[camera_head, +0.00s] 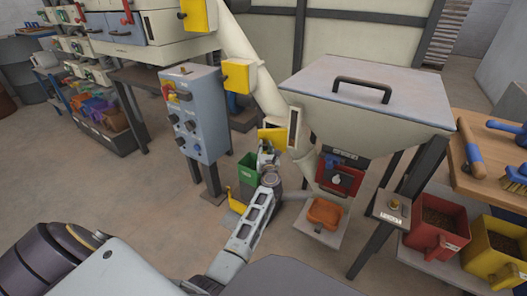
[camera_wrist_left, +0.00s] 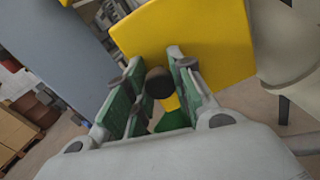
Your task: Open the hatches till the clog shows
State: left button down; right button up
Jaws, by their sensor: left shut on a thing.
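A pale slanted chute (camera_head: 262,92) carries several yellow hatches. The top hatch (camera_head: 196,15) and the middle hatch (camera_head: 238,76) lie against the chute and look closed. The lowest hatch (camera_head: 272,137) stands out to the left of a dark-edged opening (camera_head: 294,128) and looks swung open; what is inside is too small to tell. My left gripper (camera_head: 268,152) is at this lowest hatch. In the left wrist view its fingers are around the dark round knob (camera_wrist_left: 159,82), in front of the yellow plate (camera_wrist_left: 190,42). My right gripper is not in view.
A grey control box (camera_head: 195,115) on legs stands left of the chute. A lidded hopper (camera_head: 365,93) stands right, with an orange tray (camera_head: 325,213) below. A green bin (camera_head: 248,168) is behind my gripper. A wooden bench (camera_head: 490,158) and red and yellow bins are at far right.

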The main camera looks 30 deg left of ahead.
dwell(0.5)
pick_arm(q)
jog(key=c, duration=1.2)
grip_release()
jog(key=shift+d, duration=0.1)
